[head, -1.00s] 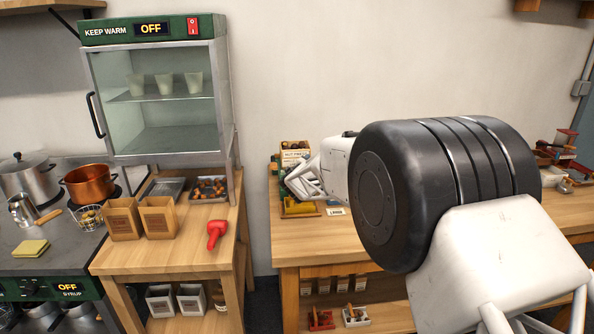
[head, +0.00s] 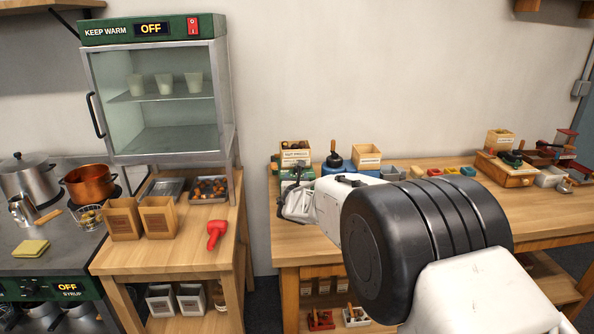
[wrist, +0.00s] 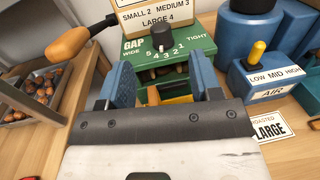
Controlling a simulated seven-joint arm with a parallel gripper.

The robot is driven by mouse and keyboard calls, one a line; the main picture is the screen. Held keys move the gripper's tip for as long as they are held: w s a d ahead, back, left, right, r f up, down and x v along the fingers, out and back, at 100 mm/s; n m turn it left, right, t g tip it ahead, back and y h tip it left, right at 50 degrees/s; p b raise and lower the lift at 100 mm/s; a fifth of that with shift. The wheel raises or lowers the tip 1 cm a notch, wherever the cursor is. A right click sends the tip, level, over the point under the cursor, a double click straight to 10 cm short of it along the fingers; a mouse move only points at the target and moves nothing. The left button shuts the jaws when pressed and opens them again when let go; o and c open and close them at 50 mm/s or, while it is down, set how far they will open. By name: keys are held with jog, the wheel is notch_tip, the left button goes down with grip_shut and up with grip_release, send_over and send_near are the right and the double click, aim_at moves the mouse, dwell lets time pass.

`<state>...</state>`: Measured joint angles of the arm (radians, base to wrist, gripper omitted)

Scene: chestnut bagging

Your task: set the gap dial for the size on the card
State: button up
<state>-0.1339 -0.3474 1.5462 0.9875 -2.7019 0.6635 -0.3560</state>
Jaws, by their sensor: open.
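The gap dial is a black knob (wrist: 162,37) on a green panel (wrist: 196,48) in the wrist view, marked GAP, WIDE, TIGHT and 5 to 1. Where its pointer stands is too small to tell. A board above it reads SMALL 2, MEDIUM 3, LARGE 4 (wrist: 152,18). A card reading ROASTED LARGE (wrist: 268,128) lies at the right. My gripper (wrist: 160,88) is open and empty, its two blue fingers just short of the green panel, below the knob. In the head view my gripper (head: 296,203) is at the left end of the right bench, partly covering the nut press (head: 296,157).
A handle with an orange-brown grip (wrist: 70,42) sticks out left of the panel. A blue machine with a yellow lever (wrist: 257,52), marked AIR, stands close at the right. A tray of chestnuts (wrist: 38,92) is at the left. Bare bench top (head: 305,247) lies in front.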

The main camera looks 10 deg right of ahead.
aim_at(296, 175)
jog(key=shift+w, duration=0.15)
jog(key=shift+w+d, duration=0.15)
jog(key=shift+w, duration=1.1)
jog(key=shift+w+d, duration=0.2)
jog(key=shift+w, duration=1)
jog(key=shift+w+d, duration=0.15)
jog(key=shift+w, duration=1.1)
jog(key=c, duration=0.9)
jog(key=shift+a+r+m+h, duration=0.1)
jog(key=shift+m+h, duration=0.3)
jog(key=shift+h, duration=0.2)
jog(key=shift+m+h, duration=0.3)
jog(key=shift+h, duration=0.1)
